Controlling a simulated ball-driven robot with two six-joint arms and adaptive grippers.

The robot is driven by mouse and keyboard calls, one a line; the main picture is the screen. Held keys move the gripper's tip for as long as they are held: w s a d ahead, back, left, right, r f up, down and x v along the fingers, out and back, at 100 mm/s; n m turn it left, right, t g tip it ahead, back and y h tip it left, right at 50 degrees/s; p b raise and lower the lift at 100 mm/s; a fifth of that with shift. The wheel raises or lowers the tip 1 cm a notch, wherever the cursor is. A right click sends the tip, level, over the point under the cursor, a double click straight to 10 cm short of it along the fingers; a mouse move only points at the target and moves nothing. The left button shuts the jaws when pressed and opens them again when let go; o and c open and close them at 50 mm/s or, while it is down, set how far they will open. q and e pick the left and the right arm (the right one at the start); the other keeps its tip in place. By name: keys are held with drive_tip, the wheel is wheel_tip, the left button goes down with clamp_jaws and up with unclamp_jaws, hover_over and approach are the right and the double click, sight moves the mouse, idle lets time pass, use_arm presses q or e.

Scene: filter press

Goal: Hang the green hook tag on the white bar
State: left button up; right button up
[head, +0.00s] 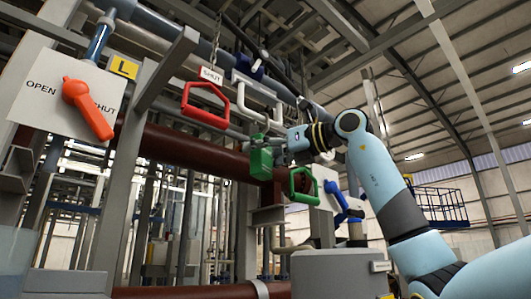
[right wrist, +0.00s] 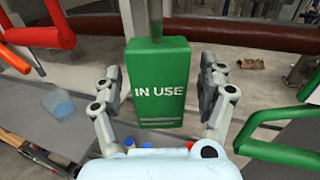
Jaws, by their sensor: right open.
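The green hook tag (right wrist: 160,105), marked IN USE, is upright in the middle of the right wrist view, with its stem running up out of the picture. It also shows in the head view (head: 261,163), beside my right gripper (head: 281,152). In the right wrist view my right gripper (right wrist: 161,80) is open, with one finger on each side of the tag and gaps visible. What supports the tag is hidden. A white bar-shaped handle (head: 259,115) hangs above and slightly left of the tag in the head view. My left gripper is not in view.
A red handle (head: 205,117) under a SHUT sign (head: 211,75) hangs left of the white bar. A green handle (head: 305,198) and a blue lever (head: 340,203) are below right. An orange lever (head: 88,108) sits on a panel at left. Brown pipes (head: 180,147) run behind.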

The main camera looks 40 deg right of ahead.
drive_tip(key=v, duration=0.6)
drive_tip(key=shift+s+d, duration=0.2)
drive_tip(key=shift+s, duration=0.45)
